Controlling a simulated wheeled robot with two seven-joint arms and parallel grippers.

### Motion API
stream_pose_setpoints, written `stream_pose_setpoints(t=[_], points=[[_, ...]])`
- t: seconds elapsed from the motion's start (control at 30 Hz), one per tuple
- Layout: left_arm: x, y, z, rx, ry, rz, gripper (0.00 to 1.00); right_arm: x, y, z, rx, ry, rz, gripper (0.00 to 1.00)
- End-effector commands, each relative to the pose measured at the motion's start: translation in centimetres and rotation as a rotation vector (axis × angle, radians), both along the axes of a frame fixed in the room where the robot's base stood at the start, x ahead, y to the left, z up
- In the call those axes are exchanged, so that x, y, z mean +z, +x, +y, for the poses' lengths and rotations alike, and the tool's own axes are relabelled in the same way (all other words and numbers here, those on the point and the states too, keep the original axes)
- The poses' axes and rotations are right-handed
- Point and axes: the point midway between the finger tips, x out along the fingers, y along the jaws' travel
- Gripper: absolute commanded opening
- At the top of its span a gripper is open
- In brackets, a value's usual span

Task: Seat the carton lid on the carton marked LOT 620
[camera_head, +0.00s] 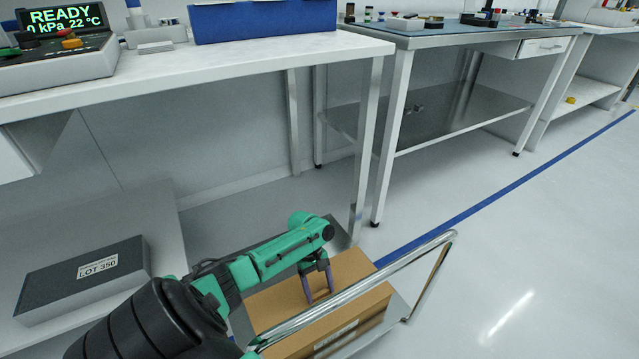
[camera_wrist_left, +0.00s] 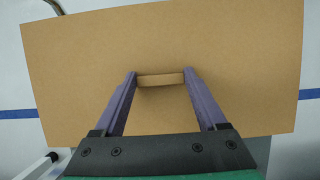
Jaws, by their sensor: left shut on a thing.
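The brown cardboard carton lid (camera_wrist_left: 235,40) fills most of the left wrist view, with a small raised tab (camera_wrist_left: 160,80) at its middle. My left gripper (camera_wrist_left: 160,82) is shut on that tab, one purple finger at each side. In the head view the gripper (camera_head: 319,297) points down onto the brown top (camera_head: 355,268). Below it shows a brown carton side with a white label (camera_head: 335,337), too small and oblique to read. The cart rail crosses in front, so I cannot tell whether the lid touches the carton evenly. My right gripper is not in view.
A metal cart with a chrome rail (camera_head: 430,246) surrounds the carton. A dark box marked LOT 350 (camera_head: 80,280) lies on a low shelf at left. White benches (camera_head: 290,45) stand behind. The floor at right is clear, with a blue line (camera_head: 480,205).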

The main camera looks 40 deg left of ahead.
Motion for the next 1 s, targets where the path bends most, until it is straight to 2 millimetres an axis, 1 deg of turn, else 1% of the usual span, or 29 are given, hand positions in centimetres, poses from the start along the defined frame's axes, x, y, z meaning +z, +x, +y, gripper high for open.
stream_pose_setpoints(t=[0.63,1.0], points=[[-1.3,0.0,0.0,0.0,0.0,0.0,0.07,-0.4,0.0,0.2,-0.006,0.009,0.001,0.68],[-1.4,0.0,0.0,0.0,0.0,0.001,0.07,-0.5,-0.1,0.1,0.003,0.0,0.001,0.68]])
